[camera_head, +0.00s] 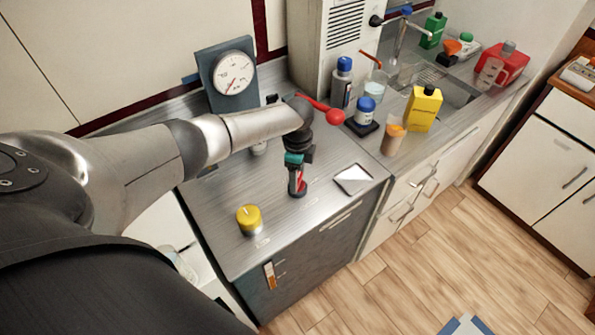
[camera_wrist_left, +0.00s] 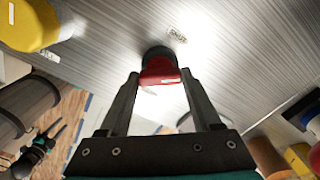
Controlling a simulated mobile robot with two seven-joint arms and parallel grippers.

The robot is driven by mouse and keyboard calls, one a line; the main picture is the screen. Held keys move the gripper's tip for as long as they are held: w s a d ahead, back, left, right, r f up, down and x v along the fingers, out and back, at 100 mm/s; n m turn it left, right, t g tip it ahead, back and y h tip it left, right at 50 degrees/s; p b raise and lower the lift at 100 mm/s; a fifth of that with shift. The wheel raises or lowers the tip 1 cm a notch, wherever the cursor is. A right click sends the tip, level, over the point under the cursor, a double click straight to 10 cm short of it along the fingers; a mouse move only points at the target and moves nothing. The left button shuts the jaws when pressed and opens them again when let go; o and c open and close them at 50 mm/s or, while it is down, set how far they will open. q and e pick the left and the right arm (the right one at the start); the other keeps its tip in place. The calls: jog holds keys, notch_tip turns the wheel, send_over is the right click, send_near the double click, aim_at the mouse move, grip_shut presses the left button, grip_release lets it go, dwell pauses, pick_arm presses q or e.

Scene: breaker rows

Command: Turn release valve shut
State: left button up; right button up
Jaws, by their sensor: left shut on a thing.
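A red valve knob on a dark round base stands on the metal counter; it shows in the left wrist view (camera_wrist_left: 160,72) and, partly hidden, in the head view (camera_head: 300,186). My left gripper (camera_head: 297,178) points down at it and is shut on the red knob, with one finger on each side in the wrist view. A small label (camera_wrist_left: 178,36) lies beside the base, too blurred to read surely. What looks like my right gripper (camera_wrist_left: 46,136) is small at the lower left of the wrist view; its jaws are unclear.
A yellow knob (camera_head: 249,220) stands left of my gripper, and a white plate (camera_head: 353,179) lies right. A dial gauge (camera_head: 234,74) and a red ball-ended lever (camera_head: 334,115) are behind. Bottles, including a yellow one (camera_head: 424,108), crowd the right counter.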

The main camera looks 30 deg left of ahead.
pick_arm(q)
jog(key=n+p, duration=0.2)
jog(key=n, duration=0.3)
jog(key=shift+n, duration=0.3)
jog(key=n+p, duration=0.1)
jog(key=n, duration=0.3)
jog(key=shift+n+p, duration=0.3)
jog(key=shift+p, duration=0.1)
jog(key=shift+n, duration=0.3)
jog(key=o, duration=1.4)
jog(key=shift+r, duration=0.1)
jog(key=shift+r, duration=0.25)
jog(key=shift+r+p, duration=1.9)
jog(key=shift+r, duration=5.4)
